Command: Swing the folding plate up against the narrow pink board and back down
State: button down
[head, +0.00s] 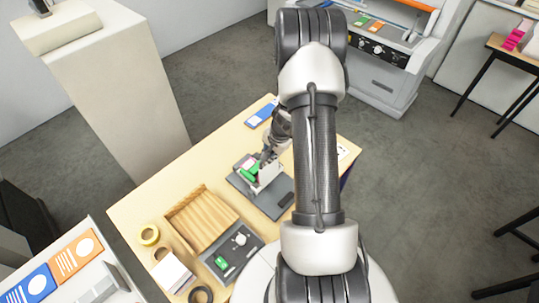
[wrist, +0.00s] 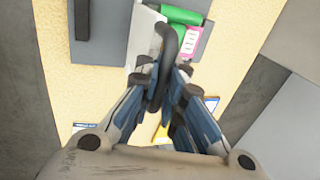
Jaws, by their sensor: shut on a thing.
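My gripper (head: 267,156) is over the table device and shut on a dark curved handle (wrist: 166,50), seen between the fingertips (wrist: 163,82) in the wrist view. The handle is at the pale folding plate (wrist: 143,38), which shows as a narrow strip there. In the head view the folding plate (head: 270,178) stands raised and steep from the dark grey base (head: 243,188). The narrow pink board (wrist: 188,42) is just right of it in the wrist view, with green pieces (wrist: 181,14) beside it. My gripper partly hides these; I cannot tell whether plate and board touch.
A blue packet (head: 260,115) lies at the back. A pale pillar (head: 115,80) rises left of the table.

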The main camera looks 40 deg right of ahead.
jog(key=c, duration=1.9)
grip_release()
jog(key=shift+r, duration=0.3)
jog(key=shift+o, duration=1.1)
jog(key=shift+f, duration=0.15)
jog(key=v, duration=1.2)
